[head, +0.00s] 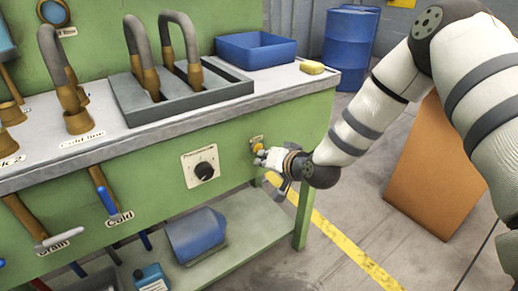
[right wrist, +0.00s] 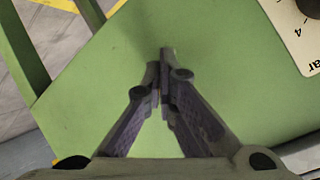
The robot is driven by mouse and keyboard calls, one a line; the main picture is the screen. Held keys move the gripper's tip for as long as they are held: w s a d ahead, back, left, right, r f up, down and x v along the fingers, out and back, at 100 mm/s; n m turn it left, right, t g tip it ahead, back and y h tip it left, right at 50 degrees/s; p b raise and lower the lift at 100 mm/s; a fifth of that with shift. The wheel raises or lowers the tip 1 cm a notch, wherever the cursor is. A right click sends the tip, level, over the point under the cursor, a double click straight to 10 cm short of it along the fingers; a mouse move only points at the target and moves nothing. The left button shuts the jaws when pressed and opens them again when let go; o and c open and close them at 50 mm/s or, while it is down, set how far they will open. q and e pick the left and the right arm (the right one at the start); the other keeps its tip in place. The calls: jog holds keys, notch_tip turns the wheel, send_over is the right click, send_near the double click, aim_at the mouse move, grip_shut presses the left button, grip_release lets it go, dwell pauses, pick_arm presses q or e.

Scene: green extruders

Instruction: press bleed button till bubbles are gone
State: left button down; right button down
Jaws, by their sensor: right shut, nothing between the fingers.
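A small yellow button (head: 257,147) sits on the green front panel (head: 230,125) of the bench, under a small label that I cannot read. My right gripper (head: 262,157) is at the panel, with its fingertips close to or over the button. I cannot tell whether they touch it. In the right wrist view the two fingers (right wrist: 164,65) are shut together and empty, pointing at the green panel; the button does not show there. A round blue window (head: 53,12) at the top left is partly cut off, and no bubbles can be made out. My left gripper is out of view.
A black dial on a white plate (head: 187,174) is left of my right gripper. Blue-handled valves (head: 107,200) are further left. A blue barrel (head: 349,48) stands behind.

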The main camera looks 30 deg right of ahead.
jog(key=shift+w, duration=0.3)
dwell(0.5)
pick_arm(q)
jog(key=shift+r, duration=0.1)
pick_arm(e)
jog(key=shift+s+r, duration=0.1)
jog(key=shift+s, duration=0.05)
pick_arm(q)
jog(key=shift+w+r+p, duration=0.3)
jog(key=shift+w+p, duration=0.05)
pick_arm(e)
jog(key=shift+s, duration=0.65)
